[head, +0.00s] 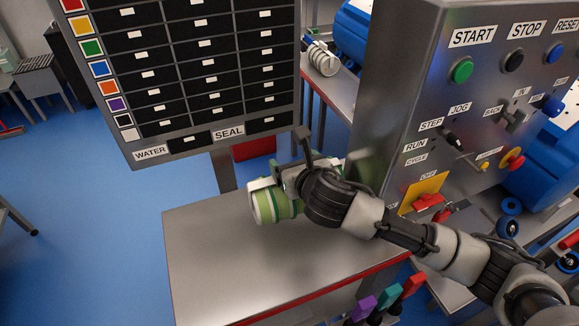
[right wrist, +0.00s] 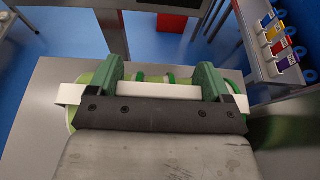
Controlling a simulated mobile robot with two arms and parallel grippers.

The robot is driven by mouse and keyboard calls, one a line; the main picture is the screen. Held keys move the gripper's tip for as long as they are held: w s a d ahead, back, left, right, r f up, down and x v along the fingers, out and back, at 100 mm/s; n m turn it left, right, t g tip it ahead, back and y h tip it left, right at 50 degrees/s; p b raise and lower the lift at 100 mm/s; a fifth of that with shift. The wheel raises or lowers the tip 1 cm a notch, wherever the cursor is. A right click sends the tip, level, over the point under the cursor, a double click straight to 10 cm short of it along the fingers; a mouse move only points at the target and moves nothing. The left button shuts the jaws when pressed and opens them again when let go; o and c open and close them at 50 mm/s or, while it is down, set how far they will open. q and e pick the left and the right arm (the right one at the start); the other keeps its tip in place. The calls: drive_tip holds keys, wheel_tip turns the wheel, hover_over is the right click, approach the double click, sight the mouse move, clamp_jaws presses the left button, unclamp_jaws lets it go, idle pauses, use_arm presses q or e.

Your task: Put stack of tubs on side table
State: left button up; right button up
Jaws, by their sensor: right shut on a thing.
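The green and white stack of tubs (head: 268,206) lies on its side at the far part of the grey metal side table (head: 225,262), beside the control box. My right gripper (head: 290,182) is shut on it from above. In the right wrist view, the two fingers (right wrist: 160,88) straddle a white bar across the stack, with green tub parts (right wrist: 88,82) showing at both sides. I cannot tell whether the stack touches the tabletop. The gripper and forearm hide its right part. My left gripper is out of view.
A control box (head: 400,130) with buttons stands right of the stack. A dark labelled board (head: 200,70) rises behind. Another white roll-like stack (head: 322,60) sits on a table at the back. The tabletop's left and front are clear.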

drive_tip(key=shift+s+a+f+p, duration=0.1)
drive_tip(key=shift+f+p, duration=0.25)
drive_tip(key=shift+f, duration=2.15)
drive_tip(key=shift+w+f, duration=0.2)
drive_tip(key=shift+f, duration=0.25)
drive_tip(key=o, duration=1.4)
drive_tip(key=shift+s+f, duration=0.1)
drive_tip(key=shift+f, duration=0.25)
drive_tip(key=o, duration=0.4)
drive_tip(key=shift+s, duration=0.1)
drive_tip(key=shift+c, duration=0.2)
drive_tip(key=shift+r, duration=0.15)
drive_tip(key=v, duration=1.2)
drive_tip(key=shift+b, duration=0.45)
